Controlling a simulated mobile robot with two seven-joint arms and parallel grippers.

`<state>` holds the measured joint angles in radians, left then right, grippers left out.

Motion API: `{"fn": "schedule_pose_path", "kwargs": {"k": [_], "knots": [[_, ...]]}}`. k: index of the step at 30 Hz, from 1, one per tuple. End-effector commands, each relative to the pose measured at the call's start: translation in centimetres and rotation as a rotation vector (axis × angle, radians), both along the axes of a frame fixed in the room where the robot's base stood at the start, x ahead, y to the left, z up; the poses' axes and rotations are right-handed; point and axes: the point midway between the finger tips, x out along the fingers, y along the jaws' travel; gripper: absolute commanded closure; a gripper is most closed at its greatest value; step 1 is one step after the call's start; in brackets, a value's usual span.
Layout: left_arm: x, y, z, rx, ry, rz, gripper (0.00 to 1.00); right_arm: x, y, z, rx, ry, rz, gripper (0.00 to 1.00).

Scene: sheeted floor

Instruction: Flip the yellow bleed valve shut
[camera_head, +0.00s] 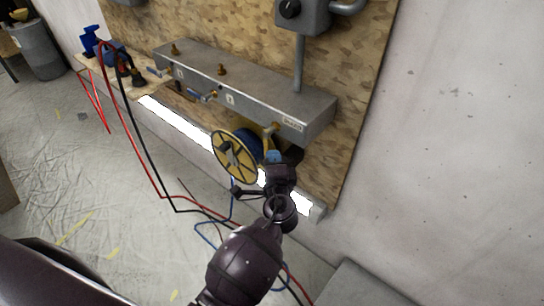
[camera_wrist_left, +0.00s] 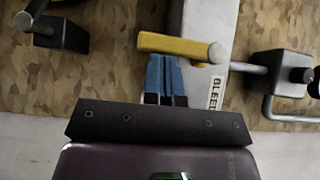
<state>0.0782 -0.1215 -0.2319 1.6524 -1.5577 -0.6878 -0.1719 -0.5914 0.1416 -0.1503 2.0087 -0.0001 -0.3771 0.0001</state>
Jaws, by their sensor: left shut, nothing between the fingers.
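The yellow bleed valve handle (camera_wrist_left: 178,46) lies crosswise in the left wrist view, with a round grey end at its right. In the head view a small yellow part of it (camera_head: 270,130) shows at the near end of the grey manifold (camera_head: 245,95), partly hidden. A label reading BLEED (camera_wrist_left: 215,92) is beside it on the manifold. My left gripper (camera_wrist_left: 164,78) is shut and empty, its blue fingertips right at the lower edge of the handle; I cannot tell if they touch it. It also shows in the head view (camera_head: 273,157). My right gripper is not in view.
A yellow spool (camera_head: 234,157) hangs just left of my left gripper. A bright white strip (camera_head: 175,120) runs below the manifold. Red, black and blue hoses (camera_head: 150,165) trail onto the sheeted floor. A grey box with a pipe (camera_head: 300,15) is mounted above. The right wall is bare.

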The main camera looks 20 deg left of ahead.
Motion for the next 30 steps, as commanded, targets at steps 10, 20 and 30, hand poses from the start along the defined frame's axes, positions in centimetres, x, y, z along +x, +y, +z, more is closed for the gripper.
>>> {"fn": "schedule_pose_path", "kwargs": {"k": [10,20,30], "knots": [[0.0,-0.1,0.0,0.000,0.000,0.000,1.00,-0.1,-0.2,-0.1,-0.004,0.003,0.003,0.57],[0.0,0.1,-0.5,0.033,-0.009,0.000,1.00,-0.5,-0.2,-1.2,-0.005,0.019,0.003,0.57],[0.1,0.5,-0.5,0.080,-0.027,0.000,1.00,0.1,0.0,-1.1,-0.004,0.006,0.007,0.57]]}}
